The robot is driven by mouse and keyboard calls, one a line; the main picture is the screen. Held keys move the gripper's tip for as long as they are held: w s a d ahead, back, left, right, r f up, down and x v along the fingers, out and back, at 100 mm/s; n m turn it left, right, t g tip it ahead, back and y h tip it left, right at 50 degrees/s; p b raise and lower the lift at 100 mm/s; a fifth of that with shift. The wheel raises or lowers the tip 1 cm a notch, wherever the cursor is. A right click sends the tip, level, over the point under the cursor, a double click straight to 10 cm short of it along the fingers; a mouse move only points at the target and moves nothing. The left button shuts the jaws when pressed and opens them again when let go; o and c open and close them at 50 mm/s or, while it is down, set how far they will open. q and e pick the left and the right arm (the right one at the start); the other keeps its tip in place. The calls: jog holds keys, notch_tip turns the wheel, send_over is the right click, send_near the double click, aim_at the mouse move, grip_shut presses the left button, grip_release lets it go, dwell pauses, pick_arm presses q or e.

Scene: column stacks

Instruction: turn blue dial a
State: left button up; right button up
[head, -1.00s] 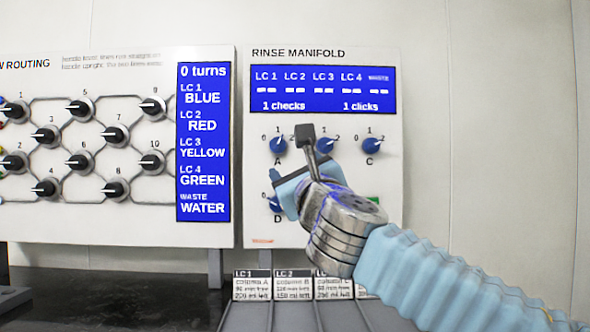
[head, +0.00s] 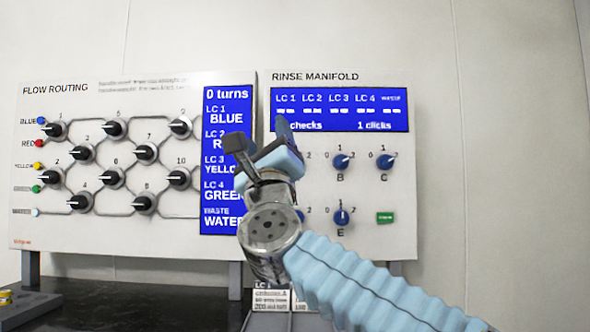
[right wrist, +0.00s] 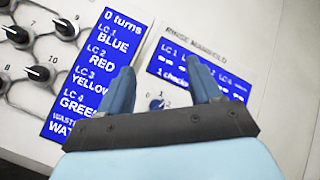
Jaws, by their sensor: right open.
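Blue dial A is hidden behind my right gripper (head: 279,142) in the head view. In the right wrist view, one blue dial (right wrist: 156,103) with a white pointer shows between the open fingers, just above the gripper's dark body; from its place below the display's left end it looks like dial A. My right gripper, also in the right wrist view (right wrist: 163,72), is open and empty, with its fingers toward the panel. It appears apart from the dial. My left gripper is not in view.
The rinse manifold panel (head: 405,230) also carries blue dials B (head: 341,161), C (head: 384,161) and E (head: 342,216), and a green button (head: 385,217). Its display (head: 340,120) reads 1 clicks. The flow routing panel (head: 110,235) with several black knobs stands close on the left.

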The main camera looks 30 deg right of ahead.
jog(key=w+d+f+m+g+h, duration=0.1)
jog(key=d+f+m+g+h, duration=0.2)
jog(key=m, duration=0.5)
jog(key=w+d+f+m+g+h, duration=0.15)
jog(key=f+m+g, duration=0.25)
jog(key=m, duration=0.5)
jog(key=f+p+x, duration=0.1)
jog(key=p+x, duration=0.5)
jog(key=x, duration=0.8)
jog(key=shift+d+f+y, duration=0.25)
jog(key=shift+d+y, duration=0.05)
jog(key=shift+y, duration=0.15)
jog(key=shift+w, duration=0.1)
jog(key=shift+c, duration=0.3)
jog(key=c, duration=1)
